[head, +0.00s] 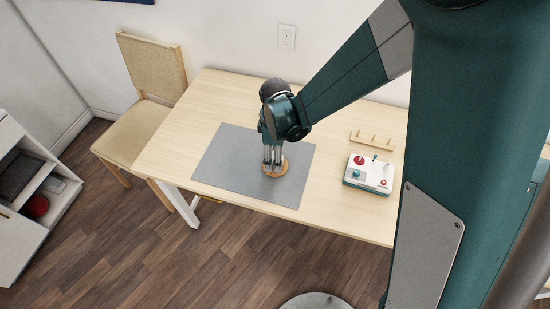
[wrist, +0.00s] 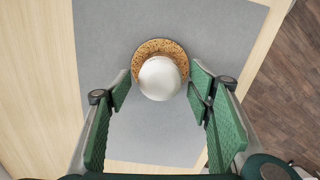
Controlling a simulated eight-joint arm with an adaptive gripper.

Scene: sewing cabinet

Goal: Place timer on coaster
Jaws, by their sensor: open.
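A round cork coaster (wrist: 160,47) lies on the grey mat in the wrist view, and it shows under my gripper in the head view (head: 281,169). A white rounded object, which looks like the timer (wrist: 159,78), stands over the coaster's near part in the wrist view. It seems to rest on the coaster, though its base is hidden. My gripper (wrist: 160,88) is open, with its green finger pads on either side of the timer and gaps between. In the head view my gripper (head: 272,160) points down over the coaster and hides most of the timer.
The grey mat (head: 222,158) lies on a light wooden table (head: 330,197). A white device with red knobs (head: 368,174) and a small wooden peg rack (head: 371,140) stand to the right. A chair (head: 150,75) is at the left end. The table left of the mat is clear.

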